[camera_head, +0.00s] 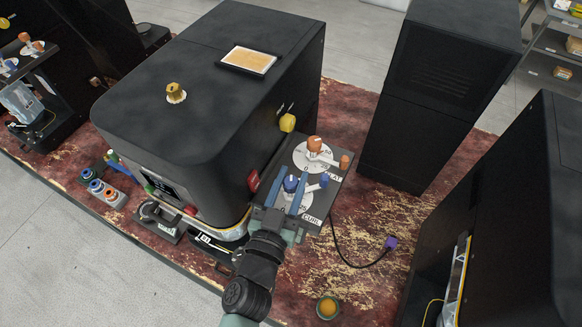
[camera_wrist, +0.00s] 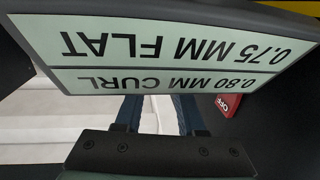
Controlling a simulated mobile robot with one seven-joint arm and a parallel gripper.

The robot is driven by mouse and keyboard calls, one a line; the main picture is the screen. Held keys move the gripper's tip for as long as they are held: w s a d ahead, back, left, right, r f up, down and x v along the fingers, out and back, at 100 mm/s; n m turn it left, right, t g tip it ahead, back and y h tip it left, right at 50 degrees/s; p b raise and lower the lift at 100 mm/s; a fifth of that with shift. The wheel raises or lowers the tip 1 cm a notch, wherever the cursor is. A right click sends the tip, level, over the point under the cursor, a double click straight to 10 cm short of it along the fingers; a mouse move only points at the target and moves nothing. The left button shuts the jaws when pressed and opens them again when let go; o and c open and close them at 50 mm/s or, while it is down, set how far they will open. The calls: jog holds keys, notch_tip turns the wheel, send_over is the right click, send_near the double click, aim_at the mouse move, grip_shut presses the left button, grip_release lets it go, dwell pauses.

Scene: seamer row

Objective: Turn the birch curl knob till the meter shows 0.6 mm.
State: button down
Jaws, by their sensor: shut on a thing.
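The blue curl knob (camera_head: 291,184) sits on a white round dial (camera_head: 306,201) marked CURL, on the side box of the large dark machine. My gripper (camera_head: 289,190) reaches over that dial, its two blue-grey fingers either side of the knob and shut on it. The meter (camera_wrist: 165,52) fills the upper wrist view, upside down, and reads 0.80 MM CURL and 0.75 MM FLAT. The fingers (camera_wrist: 157,115) show below it; the knob is hidden there. I cannot read the name birch on anything.
An orange flat knob (camera_head: 314,145) stands on its own dial just behind. A yellow block (camera_head: 287,122) and a red button (camera_head: 253,181) are on the machine's side. A dark cabinet (camera_head: 430,110) stands to the right. A cable with a purple plug (camera_head: 390,243) lies on the mat.

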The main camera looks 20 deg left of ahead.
jog(key=m+h+p, duration=0.1)
jog(key=m+h, duration=0.1)
jog(key=h, duration=0.2)
jog(key=shift+d+m+p, duration=0.1)
jog(key=shift+m+p, duration=0.2)
jog(key=shift+p, duration=0.1)
jog(key=shift+f+m+h+b, duration=0.15)
jog(key=shift+m+h+b, duration=0.35)
jog(key=shift+m+h, duration=0.8)
jog(key=shift+g+h, duration=0.4)
jog(key=shift+h, duration=0.3)
jog(key=c, duration=0.5)
grip_release()
jog(key=b+v, duration=0.5)
jog(key=v, duration=0.8)
jog(key=shift+w, duration=0.1)
